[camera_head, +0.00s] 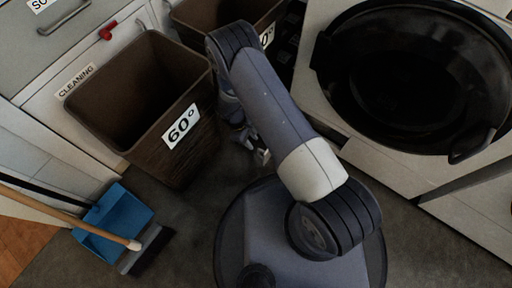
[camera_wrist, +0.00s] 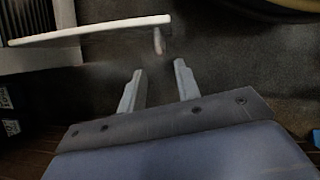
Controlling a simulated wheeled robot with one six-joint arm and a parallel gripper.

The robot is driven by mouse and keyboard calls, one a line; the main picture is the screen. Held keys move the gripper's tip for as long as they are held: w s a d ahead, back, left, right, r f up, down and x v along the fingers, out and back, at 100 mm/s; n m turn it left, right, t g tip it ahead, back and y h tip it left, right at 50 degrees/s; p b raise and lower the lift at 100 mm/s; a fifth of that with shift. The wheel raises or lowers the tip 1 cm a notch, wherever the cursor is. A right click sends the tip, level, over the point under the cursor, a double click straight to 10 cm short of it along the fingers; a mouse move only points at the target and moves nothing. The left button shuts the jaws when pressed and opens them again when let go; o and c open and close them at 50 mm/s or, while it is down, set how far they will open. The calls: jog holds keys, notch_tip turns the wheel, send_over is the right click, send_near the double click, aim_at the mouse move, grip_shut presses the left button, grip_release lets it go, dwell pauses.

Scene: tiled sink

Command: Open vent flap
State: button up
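In the wrist view, a thin white panel (camera_wrist: 92,30), which looks like the vent flap, is seen nearly edge-on at the upper left. A small tab (camera_wrist: 158,41) sticks out near its right end. My gripper (camera_wrist: 159,69) is open, with nothing between its two fingers. The fingertips are just short of the tab, and I cannot tell whether they touch it. In the head view my gripper (camera_head: 262,156) is low, between the 60° bin and the white machine. My arm hides the flap there.
The brown 60° bin (camera_head: 182,155) stands close left of my gripper. The white machine (camera_head: 375,150) with its dark round door (camera_head: 410,75) is on the right. A blue dustpan (camera_head: 125,210) and brush (camera_head: 150,250) lie at the lower left. Dark ribbed slats (camera_wrist: 30,62) show beside the panel.

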aim_at(259, 150)
jog(key=b+x, duration=0.2)
jog(key=x, duration=0.6)
jog(key=shift+f, duration=0.2)
grip_shut()
